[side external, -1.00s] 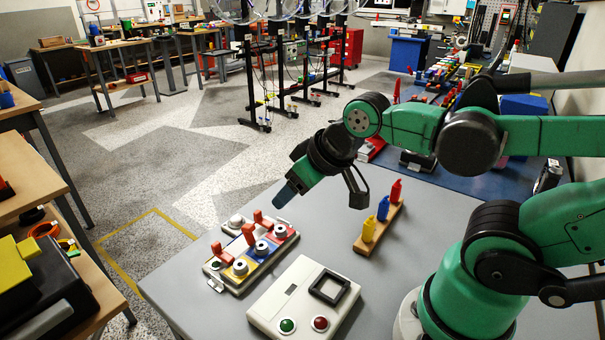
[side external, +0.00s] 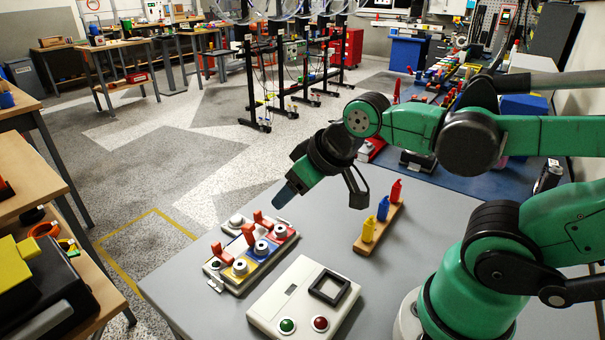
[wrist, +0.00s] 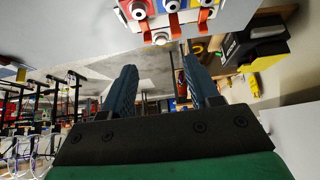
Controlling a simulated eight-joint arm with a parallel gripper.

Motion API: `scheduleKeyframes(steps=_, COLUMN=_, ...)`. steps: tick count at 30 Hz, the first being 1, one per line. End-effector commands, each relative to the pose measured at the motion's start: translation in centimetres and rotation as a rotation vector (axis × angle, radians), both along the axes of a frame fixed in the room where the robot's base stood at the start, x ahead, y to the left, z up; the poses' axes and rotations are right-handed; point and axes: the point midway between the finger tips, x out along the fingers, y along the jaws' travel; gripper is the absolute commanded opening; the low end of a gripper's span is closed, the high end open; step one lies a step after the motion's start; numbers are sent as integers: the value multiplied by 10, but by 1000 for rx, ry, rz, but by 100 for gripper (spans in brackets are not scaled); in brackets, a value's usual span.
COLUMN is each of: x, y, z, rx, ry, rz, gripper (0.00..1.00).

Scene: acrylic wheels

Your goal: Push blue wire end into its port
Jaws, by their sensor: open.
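The blue wire end (side external: 383,208) stands upright in the middle of a wooden holder (side external: 362,246), between a yellow wire end (side external: 368,229) and a red wire end (side external: 396,190). The port board (side external: 219,284) has yellow, blue and red sections with round ports and orange-red levers. The blue port (side external: 261,248) is in its middle section. My gripper (side external: 281,199) is in the air above and behind the board, left of the holder. In the wrist view my gripper (wrist: 157,70) shows two dark fingers spread apart with nothing between them. The board (wrist: 200,16) is at that view's top edge.
A light grey box (side external: 268,305) with a green button (side external: 287,326), a red button (side external: 320,323) and a black square frame (side external: 329,287) sits in front of the board. The grey table (side external: 320,215) is bare between board and holder.

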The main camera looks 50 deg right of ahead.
Motion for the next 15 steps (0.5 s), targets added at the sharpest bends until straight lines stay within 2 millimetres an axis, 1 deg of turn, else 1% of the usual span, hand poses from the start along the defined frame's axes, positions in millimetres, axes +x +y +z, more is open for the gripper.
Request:
scheduleKeyframes(steps=6, x=0, y=0, z=0, rx=0, ry=0, rz=0, gripper=57)
scheduleKeyframes(steps=8, x=0, y=-4, z=-1, rx=-11, ry=10, rz=1, gripper=57)
scheduleKeyframes(steps=11, x=0, y=-23, z=-5, rx=-64, ry=66, rz=8, gripper=57)
scheduleKeyframes(steps=14, x=-5, y=-61, z=-16, rx=-145, ry=188, rz=44, gripper=57)
scheduleKeyframes(steps=15, x=-9, y=-78, z=-21, rx=-170, ry=249, rz=68, gripper=57)
